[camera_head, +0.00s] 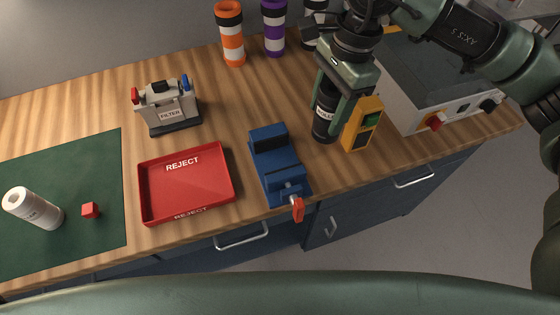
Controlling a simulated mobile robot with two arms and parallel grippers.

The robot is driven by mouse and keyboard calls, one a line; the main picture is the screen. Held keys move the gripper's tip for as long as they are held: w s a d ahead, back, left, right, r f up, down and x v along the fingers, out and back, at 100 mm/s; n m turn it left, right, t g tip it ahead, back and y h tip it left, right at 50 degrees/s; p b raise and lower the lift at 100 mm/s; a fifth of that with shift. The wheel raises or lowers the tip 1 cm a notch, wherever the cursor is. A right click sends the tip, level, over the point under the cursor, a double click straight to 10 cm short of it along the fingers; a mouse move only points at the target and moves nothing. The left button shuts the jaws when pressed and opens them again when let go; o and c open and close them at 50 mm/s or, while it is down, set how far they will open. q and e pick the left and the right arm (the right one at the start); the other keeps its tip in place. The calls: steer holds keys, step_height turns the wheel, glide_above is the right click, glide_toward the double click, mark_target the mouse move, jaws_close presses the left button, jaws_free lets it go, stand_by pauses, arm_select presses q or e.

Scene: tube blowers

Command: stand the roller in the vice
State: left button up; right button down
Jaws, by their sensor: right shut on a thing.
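The roller (325,110) is a dark cylinder with a white label, upright between the fingers of my right gripper (338,112). The gripper points down and is shut on it, over the right part of the bench. I cannot tell whether the roller's lower end touches the bench top. The blue vice (272,158) stands near the bench's front edge, left of the roller. Its jaws hold nothing that I can see, and its handle with a red end (297,208) reaches past the edge. My left gripper is not in view.
A yellow device (362,125) stands close right of the roller. The red REJECT tray (187,180) is left of the vice, with the FILTER unit (166,108) behind it. Orange (231,35) and purple (273,28) banded tubes stand behind.

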steer(key=w+a+r+m+t, duration=0.1)
steer(key=w+a+r+m, duration=0.1)
steer(key=a+r+m, duration=0.35)
steer(key=m+p, duration=0.5)
steer(key=m, duration=0.4)
glide_above(276, 161)
steer(key=shift+t, duration=0.4)
step_height(276, 161, down, 19)
steer(key=shift+s+a+r, duration=0.1)
steer(key=shift+f, duration=0.2)
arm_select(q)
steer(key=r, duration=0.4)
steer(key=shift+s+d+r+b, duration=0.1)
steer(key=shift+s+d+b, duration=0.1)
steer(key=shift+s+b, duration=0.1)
arm_select(e)
steer(key=shift+f, duration=0.1)
steer(key=shift+f+b, duration=0.15)
steer(key=shift+b, duration=0.15)
steer(key=c, duration=0.9)
jaws_free()
